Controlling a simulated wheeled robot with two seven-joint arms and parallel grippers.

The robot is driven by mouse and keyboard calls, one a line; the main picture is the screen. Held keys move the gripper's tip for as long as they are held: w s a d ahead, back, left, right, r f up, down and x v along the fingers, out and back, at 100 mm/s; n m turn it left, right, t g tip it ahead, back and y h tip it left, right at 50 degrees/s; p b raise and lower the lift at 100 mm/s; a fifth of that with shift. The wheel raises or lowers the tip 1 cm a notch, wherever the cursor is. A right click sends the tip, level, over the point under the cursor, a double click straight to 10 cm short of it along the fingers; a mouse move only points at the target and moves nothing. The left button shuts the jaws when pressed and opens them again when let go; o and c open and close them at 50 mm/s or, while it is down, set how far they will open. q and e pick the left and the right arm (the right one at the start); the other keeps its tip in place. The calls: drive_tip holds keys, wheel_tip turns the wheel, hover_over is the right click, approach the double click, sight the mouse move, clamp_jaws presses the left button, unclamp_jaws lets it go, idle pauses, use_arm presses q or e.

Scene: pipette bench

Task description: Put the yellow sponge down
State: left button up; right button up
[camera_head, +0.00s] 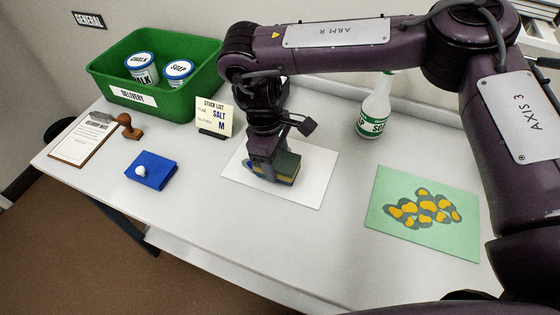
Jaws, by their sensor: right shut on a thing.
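The yellow sponge (288,177) has a dark green top layer and sits low over a white sheet (311,193) in the middle of the bench. I cannot tell whether it touches the sheet. My right gripper (266,172) is shut on the sponge from above, and its fingers hide the sponge's left part. My left gripper is not in view.
A green delivery bin (187,106) with labelled tubs stands at the back left, beside a stock list card (214,116). A blue pad (151,171), clipboard (82,139) and stamp (128,127) lie left. A spray bottle (374,108) and green spotted mat (392,231) are right.

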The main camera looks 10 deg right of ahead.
drive_tip(key=shift+f, duration=0.4)
drive_tip(key=shift+f, duration=0.1)
drive_tip(key=shift+f, duration=0.1)
drive_tip(key=o, duration=1)
drive_tip(key=shift+o, duration=0.2)
wheel_tip(320, 180, up, 12)
drive_tip(key=w+a+p, duration=0.1)
drive_tip(key=shift+a, duration=0.3)
